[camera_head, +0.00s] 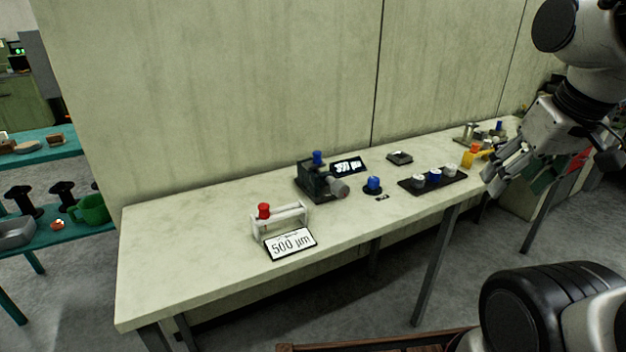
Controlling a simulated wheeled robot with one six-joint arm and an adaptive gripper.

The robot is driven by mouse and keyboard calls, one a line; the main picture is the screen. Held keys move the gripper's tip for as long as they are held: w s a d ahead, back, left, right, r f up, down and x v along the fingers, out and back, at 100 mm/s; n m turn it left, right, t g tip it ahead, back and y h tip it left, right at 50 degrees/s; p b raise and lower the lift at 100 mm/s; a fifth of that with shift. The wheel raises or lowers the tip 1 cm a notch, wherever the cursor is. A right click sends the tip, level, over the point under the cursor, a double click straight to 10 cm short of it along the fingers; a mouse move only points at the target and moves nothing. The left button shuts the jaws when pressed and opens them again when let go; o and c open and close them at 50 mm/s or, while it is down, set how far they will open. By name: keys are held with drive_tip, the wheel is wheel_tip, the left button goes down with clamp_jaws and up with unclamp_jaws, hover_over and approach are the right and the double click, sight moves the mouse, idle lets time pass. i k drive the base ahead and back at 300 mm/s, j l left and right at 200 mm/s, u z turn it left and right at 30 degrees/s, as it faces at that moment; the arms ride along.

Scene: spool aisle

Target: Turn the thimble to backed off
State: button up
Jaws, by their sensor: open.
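A dark measuring device (310,183) with a blue knob (318,158) on top stands on the pale bench against the wall. A grey ridged thimble (340,189) sticks out of its right side toward the front. A black display (348,166) with white digits stands just behind the device; the digits are too small to read surely. My gripper (491,181) is open and empty at the right, over the right part of the bench, well apart from the thimble. What lies directly behind my gripper is partly hidden.
A white stand (280,221) with a red knob and a "500 µm" sign (290,242) are at the bench front. The bench's left end is clear.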

sight(340, 190)
drive_tip(key=j, duration=0.65)
drive_tip(key=i+j+u, duration=0.1)
drive_tip(key=j, duration=0.5)
